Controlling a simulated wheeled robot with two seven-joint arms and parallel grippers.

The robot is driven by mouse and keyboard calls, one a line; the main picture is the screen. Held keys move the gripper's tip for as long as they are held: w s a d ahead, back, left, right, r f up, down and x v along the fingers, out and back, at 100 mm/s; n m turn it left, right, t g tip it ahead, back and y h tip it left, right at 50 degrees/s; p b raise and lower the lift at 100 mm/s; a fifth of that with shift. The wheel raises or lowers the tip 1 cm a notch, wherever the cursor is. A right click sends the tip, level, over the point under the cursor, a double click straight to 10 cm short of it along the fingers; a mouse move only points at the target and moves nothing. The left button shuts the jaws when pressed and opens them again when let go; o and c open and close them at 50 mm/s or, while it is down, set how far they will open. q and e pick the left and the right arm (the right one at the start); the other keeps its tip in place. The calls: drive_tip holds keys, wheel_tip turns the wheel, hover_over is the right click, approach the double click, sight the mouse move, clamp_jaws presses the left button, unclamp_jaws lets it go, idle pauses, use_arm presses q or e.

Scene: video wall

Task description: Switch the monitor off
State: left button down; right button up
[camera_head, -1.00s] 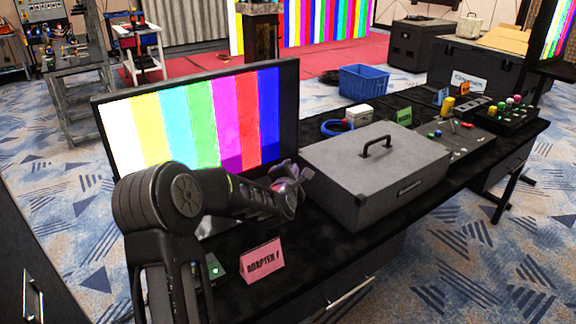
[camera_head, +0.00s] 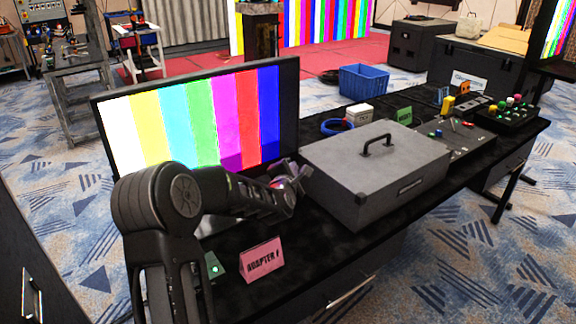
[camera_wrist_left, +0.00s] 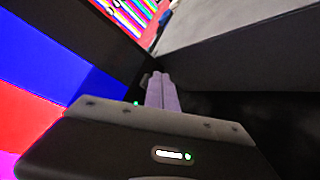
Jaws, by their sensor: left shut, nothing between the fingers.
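The monitor (camera_head: 190,120) stands on the black table at the left and shows bright vertical colour bars, so its screen is lit. In the left wrist view, part of its lit screen (camera_wrist_left: 35,95) fills the left side. My left gripper (camera_head: 300,172) is near the monitor's lower right corner, between it and the grey case. In the left wrist view its fingers (camera_wrist_left: 162,92) are shut together with nothing between them, near a small green light (camera_wrist_left: 136,103). I cannot tell whether they touch the monitor. My right gripper is not in view.
A grey case (camera_head: 375,172) with a handle lies just right of my left gripper. A pink sign (camera_head: 262,261) and a small box with a green light (camera_head: 214,269) stand at the front.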

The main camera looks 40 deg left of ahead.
use_arm(q)
drive_tip(key=shift+a, duration=0.25)
drive_tip(key=shift+w+a+b, duration=0.1)
drive_tip(key=shift+a+b, duration=0.1)
drive_tip(key=shift+b, duration=0.1)
idle(0.4)
drive_tip(key=shift+d, duration=0.1)
drive_tip(key=shift+s+d+b, duration=0.2)
drive_tip(key=shift+d+b, duration=0.15)
drive_tip(key=shift+d, duration=0.2)
drive_tip(key=shift+d, duration=0.1)
drive_tip(key=shift+s+d+b, duration=0.15)
drive_tip(key=shift+s+d, duration=0.15)
drive_tip(key=shift+d, duration=0.65)
drive_tip(key=shift+s+d+b, duration=0.1)
drive_tip(key=shift+s+d, duration=0.15)
drive_tip(key=shift+d, duration=0.65)
drive_tip(key=shift+s+d+b, duration=0.15)
drive_tip(key=shift+s+d, duration=0.15)
drive_tip(key=shift+d, duration=0.65)
